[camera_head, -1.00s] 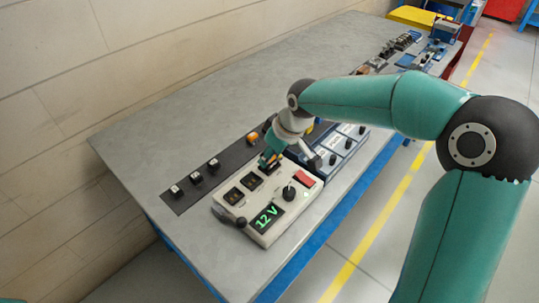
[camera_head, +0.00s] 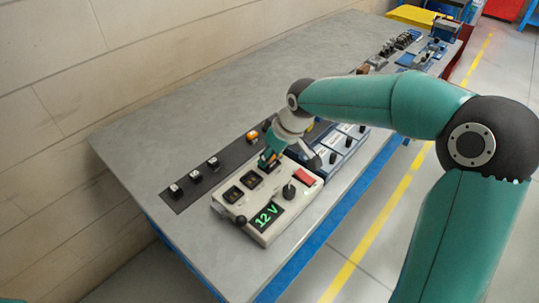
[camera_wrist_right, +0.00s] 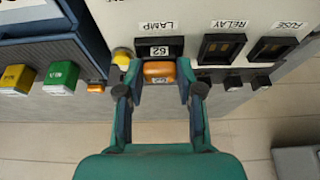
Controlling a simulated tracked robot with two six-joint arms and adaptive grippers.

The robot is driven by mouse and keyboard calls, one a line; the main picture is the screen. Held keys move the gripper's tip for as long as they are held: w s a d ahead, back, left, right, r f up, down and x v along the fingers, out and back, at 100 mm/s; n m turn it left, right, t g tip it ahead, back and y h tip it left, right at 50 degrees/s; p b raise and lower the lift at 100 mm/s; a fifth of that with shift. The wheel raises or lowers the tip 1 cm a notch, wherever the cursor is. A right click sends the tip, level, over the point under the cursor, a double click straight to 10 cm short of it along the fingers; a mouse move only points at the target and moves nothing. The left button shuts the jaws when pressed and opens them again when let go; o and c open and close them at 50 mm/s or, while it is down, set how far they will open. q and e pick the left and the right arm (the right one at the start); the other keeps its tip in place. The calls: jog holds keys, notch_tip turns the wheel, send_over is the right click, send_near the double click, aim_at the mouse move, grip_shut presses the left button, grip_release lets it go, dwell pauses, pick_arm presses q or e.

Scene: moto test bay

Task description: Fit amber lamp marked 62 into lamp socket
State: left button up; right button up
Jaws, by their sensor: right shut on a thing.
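The amber lamp (camera_wrist_right: 158,74), with a white 62 tag at its top, is between the fingertips of my right gripper (camera_wrist_right: 159,84) in the wrist view. The gripper is shut on it. The lamp is at the dark lamp socket (camera_wrist_right: 142,46), under the LAMP label; I cannot tell how deep it sits. In the head view, my right gripper (camera_head: 269,160) points down at the socket nearest the red switch on the pale tester (camera_head: 232,214), hiding most of that socket and the lamp. My left gripper is out of view.
The RELAY (camera_wrist_right: 219,48) and FUSE (camera_wrist_right: 272,48) sockets are beside the lamp socket. A dark strip (camera_head: 182,204) behind the tester holds several small parts, including an orange one (camera_head: 252,135). A blue box (camera_head: 345,143) stands close right. The bench is clear at back left.

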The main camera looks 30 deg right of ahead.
jog(key=o, duration=1)
jog(key=shift+r, duration=0.1)
jog(key=shift+r+p, duration=2.65)
jog(key=shift+r, duration=0.8)
